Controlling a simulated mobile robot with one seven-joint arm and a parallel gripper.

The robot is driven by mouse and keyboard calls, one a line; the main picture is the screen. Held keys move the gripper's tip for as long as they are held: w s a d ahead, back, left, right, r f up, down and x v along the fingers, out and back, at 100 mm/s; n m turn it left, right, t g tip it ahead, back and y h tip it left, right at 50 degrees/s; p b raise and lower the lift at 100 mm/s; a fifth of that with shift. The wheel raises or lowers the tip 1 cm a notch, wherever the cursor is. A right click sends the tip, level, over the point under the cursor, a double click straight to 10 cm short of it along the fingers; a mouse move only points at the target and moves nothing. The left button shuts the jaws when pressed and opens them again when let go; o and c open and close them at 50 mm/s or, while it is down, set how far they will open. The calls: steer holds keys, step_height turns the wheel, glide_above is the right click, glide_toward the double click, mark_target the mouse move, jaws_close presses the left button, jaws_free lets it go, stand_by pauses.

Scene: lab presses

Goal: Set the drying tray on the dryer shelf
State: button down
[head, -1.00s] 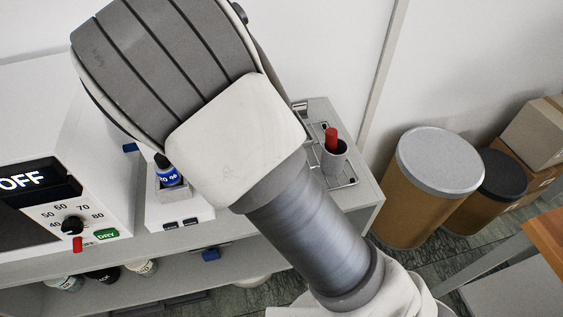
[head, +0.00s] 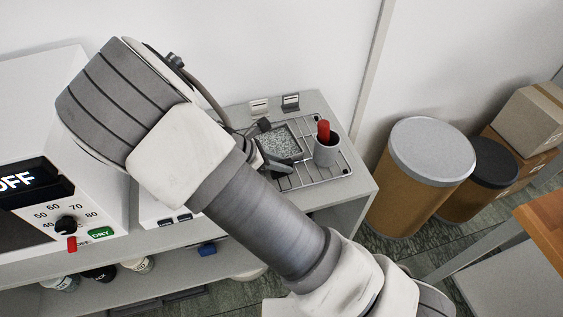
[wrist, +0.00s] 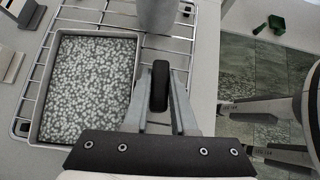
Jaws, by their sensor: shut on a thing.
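The drying tray (head: 284,138) is a shallow grey tray filled with speckled pale granules. It also shows in the wrist view (wrist: 136,108), left of my gripper, over a wire rack (wrist: 190,30) on the bench. My gripper (wrist: 160,84) is shut on a black handle (wrist: 160,76) beside the tray's rim; the join between them is not clear. I cannot tell whether the tray touches the rack. In the head view my gripper (head: 276,160) is partly hidden behind my arm. The dryer (head: 60,200) at left reads OFF; its shelf is not clearly visible.
A grey cup (head: 326,152) with a red-topped item stands on the rack, close right of the tray. Two small card holders (head: 290,102) stand behind. Drums (head: 425,180) and boxes are on the floor at right. Bottles (head: 100,273) sit on the lower shelf.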

steer(key=shift+f, duration=0.2)
steer(key=c, duration=0.7)
jaws_free()
steer(key=v, duration=1.7)
steer(key=shift+w+a+r+b, duration=0.1)
steer(key=shift+w+a+b, duration=0.1)
steer(key=shift+a+b, duration=0.1)
